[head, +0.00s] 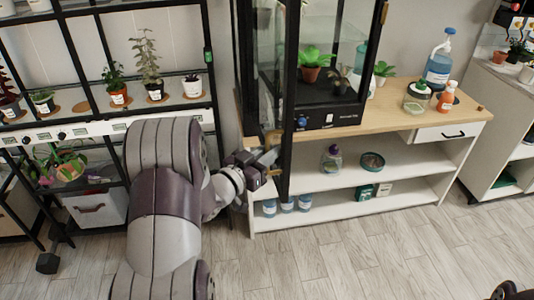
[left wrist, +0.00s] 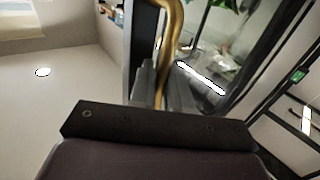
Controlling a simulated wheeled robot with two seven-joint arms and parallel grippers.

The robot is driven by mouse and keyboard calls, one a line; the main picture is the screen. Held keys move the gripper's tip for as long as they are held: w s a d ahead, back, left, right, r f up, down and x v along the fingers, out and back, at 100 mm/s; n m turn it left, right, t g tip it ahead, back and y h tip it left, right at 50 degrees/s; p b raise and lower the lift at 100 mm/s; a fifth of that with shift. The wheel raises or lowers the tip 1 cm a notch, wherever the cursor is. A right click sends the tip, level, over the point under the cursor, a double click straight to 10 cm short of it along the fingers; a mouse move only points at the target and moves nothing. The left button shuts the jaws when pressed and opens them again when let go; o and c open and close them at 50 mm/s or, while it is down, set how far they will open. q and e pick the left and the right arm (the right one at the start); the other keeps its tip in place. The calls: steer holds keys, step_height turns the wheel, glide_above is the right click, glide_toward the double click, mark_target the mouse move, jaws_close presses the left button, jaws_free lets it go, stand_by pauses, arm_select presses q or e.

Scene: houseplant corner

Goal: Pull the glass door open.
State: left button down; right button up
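The glass cabinet (head: 330,119) stands on the wood-topped bench, with potted plants inside. Its black-framed glass door (head: 291,100) stands ajar at the left, its free edge swung toward me and overlapping the bench front. The brass handle (head: 274,136) is on the door's outer side. My left gripper (head: 265,162) is at this handle's lower end. In the left wrist view the brass handle (left wrist: 174,35) runs down between the fingers (left wrist: 163,90), which look closed around it; the contact itself is partly hidden. My right gripper is not recognisable in view.
The bench (head: 440,128) holds a blue spray bottle (head: 439,62), an orange-red bottle (head: 447,95) and a jar (head: 417,97). A black plant rack (head: 70,50) with several pots stands close on the left, near my left arm. The floor (head: 400,255) before the bench is clear.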

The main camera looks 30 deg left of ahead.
arm_select(q)
steer(key=c, duration=1.3)
jaws_free()
steer(key=s, duration=0.4)
steer(key=s+a+b, duration=0.1)
steer(key=s, duration=0.3)
steer(key=s+a, duration=0.1)
steer(key=s, duration=0.3)
steer(key=shift+s+a, duration=0.25)
